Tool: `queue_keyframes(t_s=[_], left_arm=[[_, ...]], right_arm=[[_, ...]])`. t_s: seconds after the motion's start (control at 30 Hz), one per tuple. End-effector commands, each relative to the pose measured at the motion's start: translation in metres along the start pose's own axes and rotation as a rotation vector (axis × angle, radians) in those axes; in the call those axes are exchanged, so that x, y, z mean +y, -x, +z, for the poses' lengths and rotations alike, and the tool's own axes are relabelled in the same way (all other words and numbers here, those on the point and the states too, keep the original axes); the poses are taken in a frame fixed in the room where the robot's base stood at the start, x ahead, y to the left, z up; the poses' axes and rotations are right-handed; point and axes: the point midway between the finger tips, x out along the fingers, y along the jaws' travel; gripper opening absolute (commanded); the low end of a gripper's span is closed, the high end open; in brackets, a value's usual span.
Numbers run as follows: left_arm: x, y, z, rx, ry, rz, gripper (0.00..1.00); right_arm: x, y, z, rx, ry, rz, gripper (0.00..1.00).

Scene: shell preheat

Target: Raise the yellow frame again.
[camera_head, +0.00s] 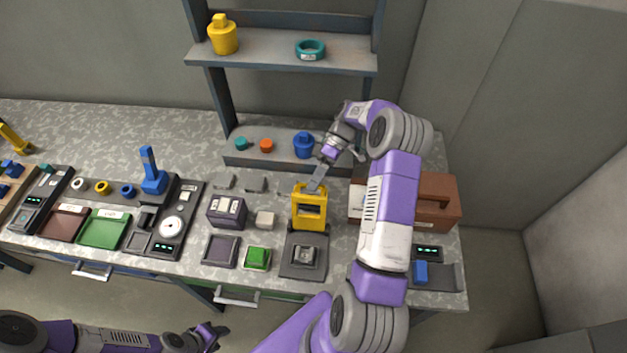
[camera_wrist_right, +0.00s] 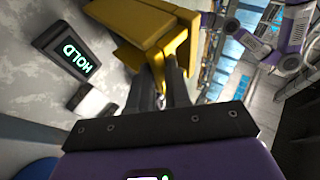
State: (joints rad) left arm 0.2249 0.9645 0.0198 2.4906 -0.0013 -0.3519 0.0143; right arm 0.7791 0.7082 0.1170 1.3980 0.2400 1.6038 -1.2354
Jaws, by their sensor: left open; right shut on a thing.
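The yellow frame (camera_head: 309,221) stands at the back of a dark grey base plate (camera_head: 291,270), with its window facing the front. A grey metal block (camera_head: 305,254) sits on the plate in front of it. My right gripper (camera_head: 316,186) reaches down from behind and is shut on the frame's top part. In the right wrist view the fingers (camera_wrist_right: 170,82) meet the yellow frame (camera_wrist_right: 143,22); the exact contact is partly hidden. My left gripper (camera_head: 214,335) is open and empty, low in front of the bench.
A dark block with a lit HOLD display (camera_wrist_right: 72,56) and a white block (camera_wrist_right: 92,102) show near the right gripper. A green button (camera_head: 257,257) is left of the base plate. A brown box (camera_head: 437,202) stands right, behind my right arm. A shelf (camera_head: 270,48) rises behind.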

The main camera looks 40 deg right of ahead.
Motion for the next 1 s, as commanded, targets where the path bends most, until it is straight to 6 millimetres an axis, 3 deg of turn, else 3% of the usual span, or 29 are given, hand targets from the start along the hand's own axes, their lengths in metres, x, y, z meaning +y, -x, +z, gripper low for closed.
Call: queue_keyframes(t_s=[0.03,0.37,0.4,0.5,1.0], left_arm=[[-0.0005,-0.0014,0.0,0.0,0.0,0.0,0.43],[-0.0005,-0.0014,-0.0001,0.0,0.0,0.0,0.43],[-0.0005,-0.0014,-0.0001,0.0,0.0,0.0,0.43],[-0.0005,-0.0013,-0.0001,0.0,0.0,0.0,0.43],[-0.0002,-0.0006,0.0,0.0,0.0,0.0,0.43]], right_arm=[[0.0107,-0.0036,0.0053,-0.004,-0.007,0.019,0.0],[0.0112,-0.0027,0.0055,-0.003,-0.007,0.021,0.0],[0.0113,-0.0027,0.0056,-0.003,-0.008,0.021,0.24],[0.011,-0.0026,0.0053,-0.003,-0.008,0.021,0.38],[0.0085,-0.0002,0.0021,0.001,-0.004,0.025,0.38]])
